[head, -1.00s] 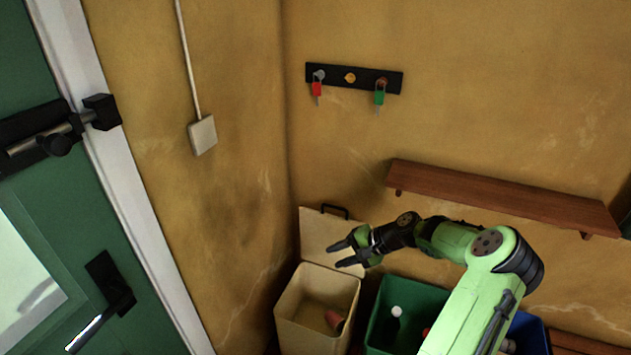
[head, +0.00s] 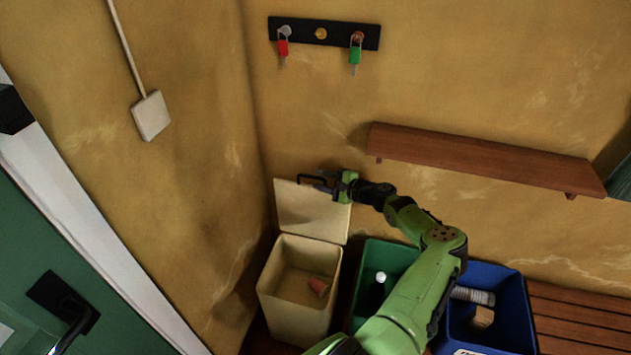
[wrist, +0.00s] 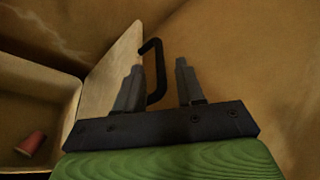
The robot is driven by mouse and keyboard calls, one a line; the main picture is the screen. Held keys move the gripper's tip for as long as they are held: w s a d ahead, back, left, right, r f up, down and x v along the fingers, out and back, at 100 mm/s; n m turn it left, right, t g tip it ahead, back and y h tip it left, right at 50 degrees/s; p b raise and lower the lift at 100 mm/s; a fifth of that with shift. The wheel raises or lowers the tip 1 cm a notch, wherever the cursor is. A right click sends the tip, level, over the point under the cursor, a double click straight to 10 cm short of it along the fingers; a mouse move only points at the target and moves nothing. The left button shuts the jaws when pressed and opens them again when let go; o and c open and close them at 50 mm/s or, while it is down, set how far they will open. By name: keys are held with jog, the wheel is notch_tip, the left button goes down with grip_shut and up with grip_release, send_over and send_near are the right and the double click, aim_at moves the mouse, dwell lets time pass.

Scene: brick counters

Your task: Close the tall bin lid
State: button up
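The tall cream bin (head: 295,315) stands in the wall corner, with its lid (head: 312,212) swung up and open at the back. A black handle sits on the lid's upper edge; it shows in the wrist view (wrist: 158,62). My gripper (head: 318,181) is at that upper edge, by the handle. In the wrist view my gripper (wrist: 158,75) has its two fingers apart, with the handle between them, closer to the left finger. The fingers are not closed on it. The lid (wrist: 112,80) and part of the bin (wrist: 60,95) show left of the fingers.
A red cup (head: 318,287) lies inside the bin. A green bin (head: 376,262) and a blue bin (head: 505,300) stand to the right, partly behind my arm. A wooden shelf (head: 480,158) and a hook rack (head: 323,33) are on the wall above.

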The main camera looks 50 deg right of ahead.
aim_at(315, 178)
jog(key=shift+x, duration=1.5)
grip_shut()
